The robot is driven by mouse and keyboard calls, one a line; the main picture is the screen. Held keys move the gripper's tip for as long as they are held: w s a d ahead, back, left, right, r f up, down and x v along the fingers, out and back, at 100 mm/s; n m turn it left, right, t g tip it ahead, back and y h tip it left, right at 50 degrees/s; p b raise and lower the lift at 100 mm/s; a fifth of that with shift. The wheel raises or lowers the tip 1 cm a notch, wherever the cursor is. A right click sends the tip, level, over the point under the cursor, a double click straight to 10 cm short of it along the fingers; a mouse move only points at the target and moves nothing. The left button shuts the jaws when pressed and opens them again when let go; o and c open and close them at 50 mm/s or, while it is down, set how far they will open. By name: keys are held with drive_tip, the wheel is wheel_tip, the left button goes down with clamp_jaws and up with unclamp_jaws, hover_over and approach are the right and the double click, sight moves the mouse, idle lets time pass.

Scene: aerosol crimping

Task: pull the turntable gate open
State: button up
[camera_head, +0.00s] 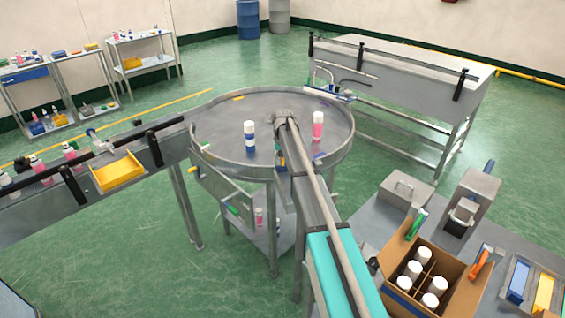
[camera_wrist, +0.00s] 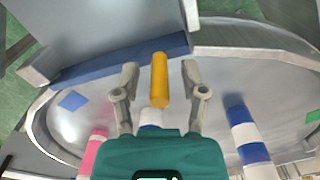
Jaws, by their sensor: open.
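The round grey turntable (camera_head: 222,112) stands in the middle of the head view, and its bed (camera_wrist: 215,95) fills much of the wrist view. A yellow upright handle (camera_wrist: 160,80) stands by a blue bar (camera_wrist: 120,62) across the turntable's edge; the bar appears to be the gate. My gripper (camera_wrist: 160,68) is open, its two fingers on either side of the handle with a visible gap at each. In the head view my own arm hides the gripper and most of the gate. I cannot tell how far the gate stands open.
A blue-and-white can (camera_head: 250,137) and a pink can (camera_head: 317,126) stand on the turntable either side of my arm. Another blue-and-white can (camera_wrist: 151,118) shows below my gripper. A carton of white-capped cans (camera_head: 455,292) is at front right. A conveyor (camera_head: 85,190) runs left.

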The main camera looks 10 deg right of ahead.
clamp_jaws()
idle(0.3)
drive_tip(key=shift+a+r, duration=0.15)
drive_tip(key=shift+a, duration=0.05)
